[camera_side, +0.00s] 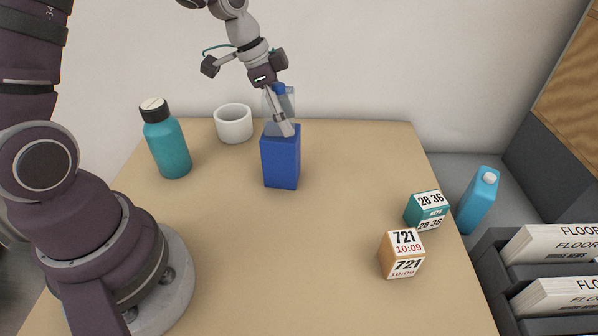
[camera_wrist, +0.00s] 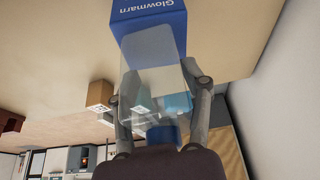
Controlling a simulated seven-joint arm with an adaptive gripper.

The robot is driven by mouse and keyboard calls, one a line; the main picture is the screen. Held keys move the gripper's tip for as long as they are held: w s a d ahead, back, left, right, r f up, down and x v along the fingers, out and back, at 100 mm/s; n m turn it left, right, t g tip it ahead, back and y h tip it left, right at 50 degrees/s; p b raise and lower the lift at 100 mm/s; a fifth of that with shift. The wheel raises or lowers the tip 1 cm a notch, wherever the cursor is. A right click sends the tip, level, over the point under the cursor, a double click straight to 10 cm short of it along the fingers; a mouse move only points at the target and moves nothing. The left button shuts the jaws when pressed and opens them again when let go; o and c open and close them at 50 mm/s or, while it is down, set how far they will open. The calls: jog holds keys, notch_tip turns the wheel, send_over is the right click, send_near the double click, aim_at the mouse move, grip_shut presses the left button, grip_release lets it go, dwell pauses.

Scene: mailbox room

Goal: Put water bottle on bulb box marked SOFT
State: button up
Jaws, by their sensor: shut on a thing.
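A clear water bottle with a blue cap (camera_side: 279,89) is upright or nearly so at the back of the table. My gripper (camera_side: 282,124) is shut on the bottle; in the wrist view the two fingers stand on either side of the clear body (camera_wrist: 152,55). A blue box (camera_side: 281,163) stands upright directly below the bottle. In the wrist view the box (camera_wrist: 140,18) shows the word "Glowmarn"; no SOFT mark can be read. The bottle's base overlaps the box's top in both views. I cannot tell whether they touch.
A teal flask with a black cap (camera_side: 168,148) and a white cup (camera_side: 234,124) stand left of the box. An orange-and-white block (camera_side: 402,255) and a teal-and-white block (camera_side: 428,210) sit at right. A blue carton (camera_side: 478,202) stands beyond the table's right edge. Mid-table is clear.

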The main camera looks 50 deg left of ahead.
jog(key=shift+f, duration=0.1)
jog(key=o, duration=1)
jog(key=v, duration=1.2)
jog(key=s+d+f+n+t+y, duration=0.1)
jog(key=s+d+n+t+y, duration=0.1)
jog(key=s+d+n, duration=0.3)
jog(key=s+n+y, duration=0.1)
jog(key=s+n, duration=0.3)
jog(key=s, duration=0.2)
jog(key=shift+f, duration=0.35)
